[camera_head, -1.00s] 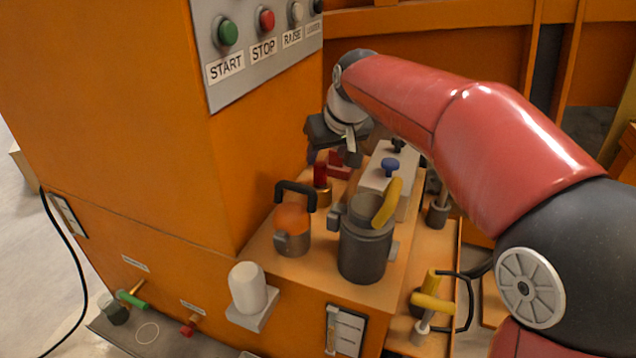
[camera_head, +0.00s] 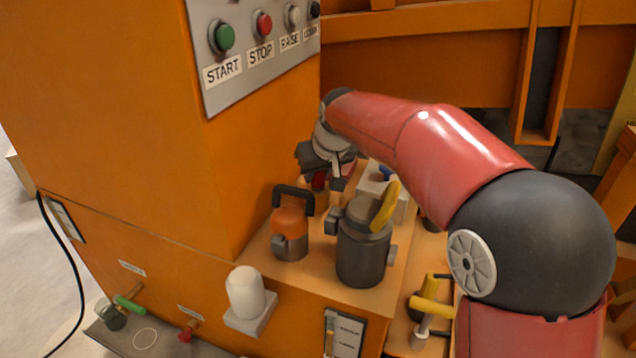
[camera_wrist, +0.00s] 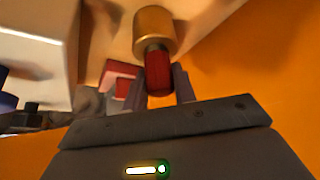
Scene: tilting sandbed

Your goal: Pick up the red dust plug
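The red dust plug (camera_wrist: 158,72) is a short red cylinder seated in a brass-coloured socket (camera_wrist: 155,30). In the wrist view it lies between the two fingers of my gripper (camera_wrist: 161,88), with its free end toward the palm. The fingers stand apart on either side, and small gaps show beside the plug. In the head view my gripper (camera_head: 328,172) is at the back of the orange ledge, and only a bit of the red plug (camera_head: 318,181) shows below it. The socket is mostly hidden there.
A dark grey canister (camera_head: 363,255) with a yellow handle and an orange-topped pot (camera_head: 290,235) stand in front of my gripper. A pale block (camera_head: 375,185) with blue knobs is to the right. The orange cabinet wall (camera_head: 255,150) rises close on the left.

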